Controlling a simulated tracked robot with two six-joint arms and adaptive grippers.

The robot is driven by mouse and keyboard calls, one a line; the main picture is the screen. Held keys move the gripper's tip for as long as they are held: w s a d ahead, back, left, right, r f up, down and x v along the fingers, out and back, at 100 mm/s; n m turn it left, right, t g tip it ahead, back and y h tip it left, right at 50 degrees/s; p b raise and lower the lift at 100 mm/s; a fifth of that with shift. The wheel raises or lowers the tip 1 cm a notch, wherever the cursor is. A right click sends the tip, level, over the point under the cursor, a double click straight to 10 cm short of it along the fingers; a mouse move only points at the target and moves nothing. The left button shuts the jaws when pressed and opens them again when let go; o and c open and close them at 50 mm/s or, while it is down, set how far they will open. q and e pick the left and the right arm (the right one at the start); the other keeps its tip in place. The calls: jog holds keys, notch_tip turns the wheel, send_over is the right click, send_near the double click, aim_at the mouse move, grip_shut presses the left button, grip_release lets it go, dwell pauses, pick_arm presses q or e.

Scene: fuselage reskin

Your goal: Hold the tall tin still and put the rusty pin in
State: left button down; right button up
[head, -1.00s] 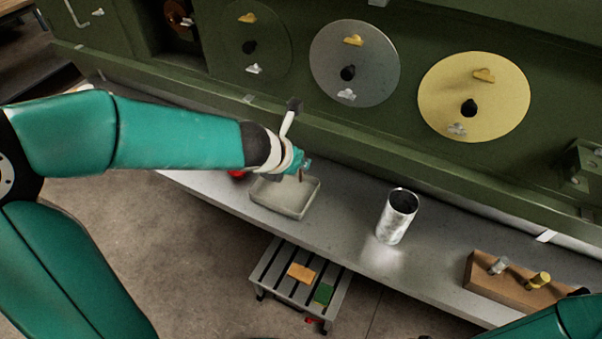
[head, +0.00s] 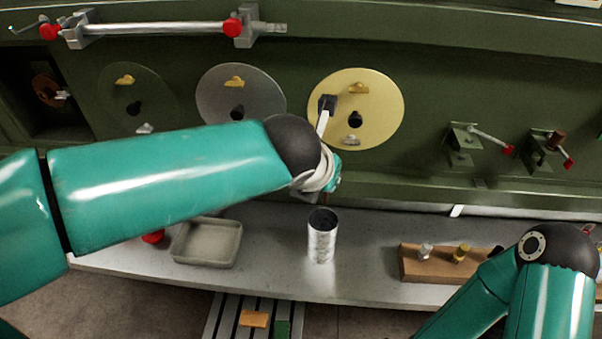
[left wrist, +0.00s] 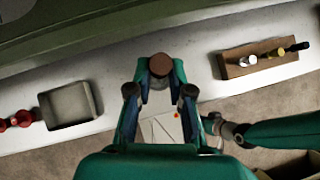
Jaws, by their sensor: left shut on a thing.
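The tall tin (head: 321,242) is a shiny, open-topped metal cylinder standing upright on the grey bench shelf in the head view. My left gripper (head: 333,183) is above it, partly hidden by its own wrist. In the left wrist view my left gripper (left wrist: 160,82) is shut on the rusty pin, whose round brown end (left wrist: 160,65) shows between the fingertips.
A shallow grey tray (head: 207,243) sits left of the tin with a red object (head: 153,237) beside it. A wooden block (head: 430,266) with several plugs stands to the right. The green panel (head: 440,85) with round discs rises behind. The shelf around the tin is clear.

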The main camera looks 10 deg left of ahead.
aim_at(325, 193)
pick_arm(q)
jog(key=shift+f, duration=0.15)
jog(key=shift+f, duration=1.75)
pick_arm(e)
jog(key=shift+o, duration=0.2)
